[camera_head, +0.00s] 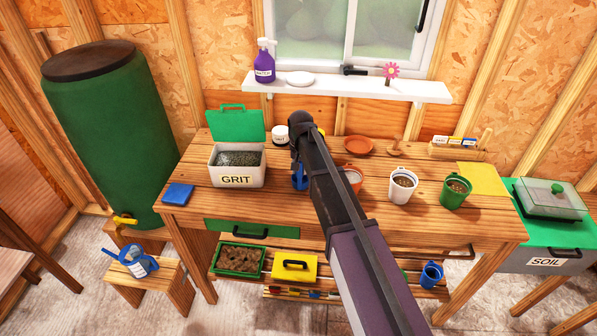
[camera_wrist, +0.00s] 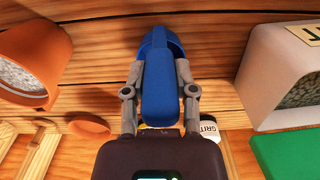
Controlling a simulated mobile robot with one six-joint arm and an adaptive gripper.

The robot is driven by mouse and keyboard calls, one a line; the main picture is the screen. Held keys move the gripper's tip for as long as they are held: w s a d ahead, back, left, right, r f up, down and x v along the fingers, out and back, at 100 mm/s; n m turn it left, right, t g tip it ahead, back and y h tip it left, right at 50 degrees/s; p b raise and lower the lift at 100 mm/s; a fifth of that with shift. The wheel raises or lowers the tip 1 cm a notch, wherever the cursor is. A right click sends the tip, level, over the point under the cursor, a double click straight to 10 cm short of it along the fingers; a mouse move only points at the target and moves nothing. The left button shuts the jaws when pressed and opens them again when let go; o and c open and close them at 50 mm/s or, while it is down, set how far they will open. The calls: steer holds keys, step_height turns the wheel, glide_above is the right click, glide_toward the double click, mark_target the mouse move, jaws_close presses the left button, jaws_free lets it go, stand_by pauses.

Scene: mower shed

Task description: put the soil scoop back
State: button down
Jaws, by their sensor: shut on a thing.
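A blue scoop (camera_wrist: 158,90) is between the two fingers of my gripper (camera_wrist: 160,76), which is shut on its handle in the wrist view. The rounded end of the scoop points away from my gripper. In the head view a small part of the blue scoop (camera_head: 299,180) shows beside my arm, over the middle of the workbench (camera_head: 240,198); the arm hides most of the gripper. I cannot tell whether the scoop touches the bench. A grey bin labelled SOIL (camera_head: 546,262) stands at the right, its green lid closed under a clear-topped tray.
The white GRIT box (camera_head: 238,172) stands left of my gripper, its green lid (camera_head: 235,125) raised. An orange pot (camera_head: 353,176), a white pot (camera_head: 402,187) and a green pot (camera_head: 455,192) stand to the right. A blue cup (camera_head: 431,275) hangs near the bench's lower right.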

steer(key=shift+f, duration=0.15)
steer(key=shift+c, duration=2.1)
jaws_free()
step_height(320, 180, up, 12)
steer(key=p, duration=1.2)
steer(key=shift+r, duration=0.2)
steer(key=s+d, duration=2.2)
steer(key=shift+s+d, duration=0.3)
steer(key=shift+d, duration=0.1)
